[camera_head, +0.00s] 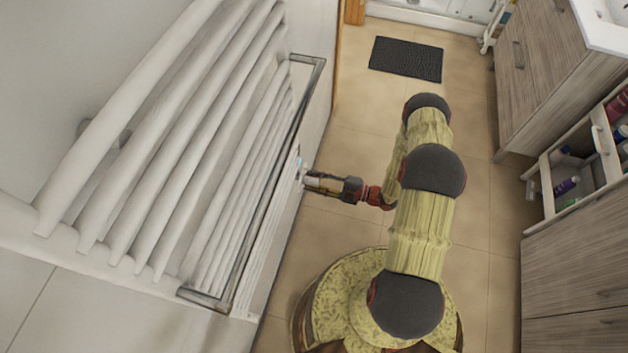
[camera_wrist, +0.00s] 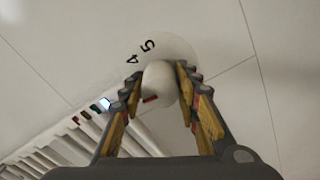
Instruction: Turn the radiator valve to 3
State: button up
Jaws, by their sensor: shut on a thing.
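The radiator valve (camera_wrist: 160,82) is a white round knob in the wrist view, with a red mark on its side. A pale dial disc lies behind it. The numbers 4 and 5 show on the disc at upper left of the knob; the other numbers are hidden or out of view. My gripper (camera_wrist: 158,80) has its two fingers on either side of the knob and is shut on it. In the head view my gripper (camera_head: 308,180) reaches left to the lower side of the radiator; the valve is too small to make out there.
The white radiator (camera_head: 190,130) with several bars fills the left, with a grey rail (camera_head: 262,190) along it. A dark mat (camera_head: 406,59) lies on the tiled floor. At right, a cart (camera_head: 568,165) holds bottles between wooden cabinets (camera_head: 545,70).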

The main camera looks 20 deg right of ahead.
jog(key=shift+f+m, duration=0.1)
jog(key=shift+m, duration=1.1)
jog(key=o, duration=1.2)
jog(key=shift+c, duration=0.2)
jog(key=shift+d, duration=0.1)
jog(key=v, duration=1.2)
